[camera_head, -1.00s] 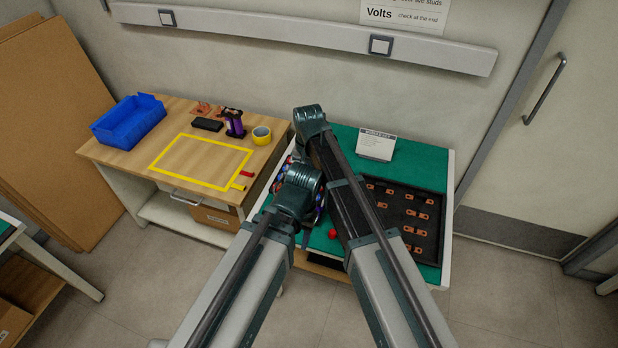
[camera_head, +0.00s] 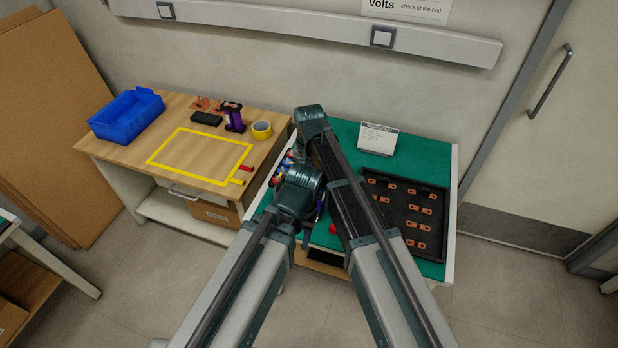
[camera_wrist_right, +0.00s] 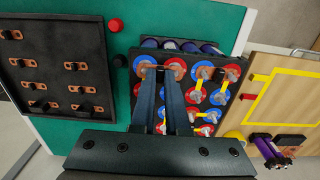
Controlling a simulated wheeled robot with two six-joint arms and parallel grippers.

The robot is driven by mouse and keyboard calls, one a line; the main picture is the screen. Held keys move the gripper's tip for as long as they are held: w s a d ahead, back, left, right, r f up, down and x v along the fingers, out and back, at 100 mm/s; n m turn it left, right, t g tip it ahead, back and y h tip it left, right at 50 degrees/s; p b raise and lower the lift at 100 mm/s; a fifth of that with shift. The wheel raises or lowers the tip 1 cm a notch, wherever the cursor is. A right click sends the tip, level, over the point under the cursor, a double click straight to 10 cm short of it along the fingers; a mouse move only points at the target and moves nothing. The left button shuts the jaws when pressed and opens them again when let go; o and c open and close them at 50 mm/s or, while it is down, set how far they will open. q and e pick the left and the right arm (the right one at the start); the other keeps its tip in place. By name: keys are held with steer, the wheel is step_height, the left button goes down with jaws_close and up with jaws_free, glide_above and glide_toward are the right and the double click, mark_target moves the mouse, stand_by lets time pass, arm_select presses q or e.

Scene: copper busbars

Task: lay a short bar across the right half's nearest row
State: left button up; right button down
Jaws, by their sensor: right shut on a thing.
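In the right wrist view my right gripper (camera_wrist_right: 161,72) is shut at the near end of a set of round cells with red and blue rings (camera_wrist_right: 203,73). The short bar between its fingertips is mostly hidden. The fingers reach over the corner pair, a blue ring (camera_wrist_right: 145,63) beside a red ring (camera_wrist_right: 176,65); I cannot tell whether the bar touches them. Yellow strips (camera_wrist_right: 198,90) join some other cells. Short copper bars (camera_wrist_right: 77,66) lie in the black tray (camera_head: 376,177). In the head view my arms hide both grippers and most of the cells.
A white card (camera_head: 377,138) stands at the back of the green-topped bench (camera_head: 345,133). A red cap (camera_wrist_right: 116,25) and a black cap (camera_wrist_right: 120,60) lie between tray and cells. The wooden table (camera_head: 130,158) at left holds a blue bin (camera_head: 126,117) and yellow tape (camera_head: 261,130).

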steer(key=shift+f, duration=0.4)
steer(key=shift+f+b, duration=0.2)
steer(key=shift+b, duration=0.2)
steer(key=c, duration=0.8)
jaws_free()
steer(key=shift+c, duration=0.2)
steer(key=shift+w+r+p, duration=0.1)
steer(key=shift+r+p, duration=0.55)
steer(key=shift+p, duration=0.1)
step_height(320, 180, up, 5)
steer(key=p, duration=0.4)
steer(key=shift+p, duration=0.4)
steer(key=shift+f, duration=0.15)
